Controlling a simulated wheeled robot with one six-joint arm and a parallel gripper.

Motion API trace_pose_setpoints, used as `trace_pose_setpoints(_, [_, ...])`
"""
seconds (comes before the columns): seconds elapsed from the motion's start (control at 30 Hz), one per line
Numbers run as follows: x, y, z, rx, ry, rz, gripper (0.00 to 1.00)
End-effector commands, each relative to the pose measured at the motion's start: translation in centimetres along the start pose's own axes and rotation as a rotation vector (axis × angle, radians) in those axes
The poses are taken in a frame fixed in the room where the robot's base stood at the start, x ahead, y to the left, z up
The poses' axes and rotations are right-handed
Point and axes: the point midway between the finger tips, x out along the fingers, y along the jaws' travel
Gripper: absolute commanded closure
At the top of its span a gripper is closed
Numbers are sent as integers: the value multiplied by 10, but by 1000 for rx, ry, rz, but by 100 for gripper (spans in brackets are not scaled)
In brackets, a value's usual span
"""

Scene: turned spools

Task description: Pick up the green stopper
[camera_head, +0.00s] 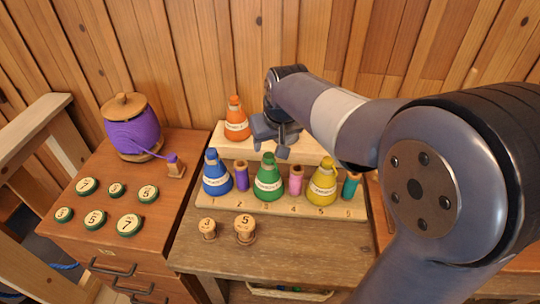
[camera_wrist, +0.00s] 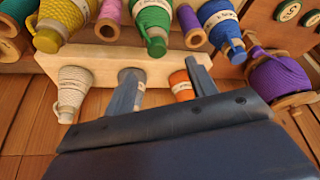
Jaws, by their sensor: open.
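My gripper (camera_head: 270,149) is open and empty, above and behind the green cone, over the rack's rear step. In the wrist view its two fingers (camera_wrist: 163,82) spread apart, with the orange cone (camera_wrist: 181,86) partly behind one and a pale cone behind the other.
Blue (camera_head: 216,175) and yellow (camera_head: 322,183) cones flank the green one. Two wooden spools (camera_head: 244,230) stand in front of the rack (camera_head: 300,208). Several green-rimmed numbered discs (camera_head: 130,224) and a purple pot-shaped spool (camera_head: 134,132) sit on the left cabinet. A plank wall stands behind.

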Motion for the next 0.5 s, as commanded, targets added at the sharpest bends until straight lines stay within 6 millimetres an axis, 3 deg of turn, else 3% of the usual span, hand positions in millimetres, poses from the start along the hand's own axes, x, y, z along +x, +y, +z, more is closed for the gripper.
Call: trace_pose_setpoints(0.5, [57, 5, -1, 1, -4, 0, 46])
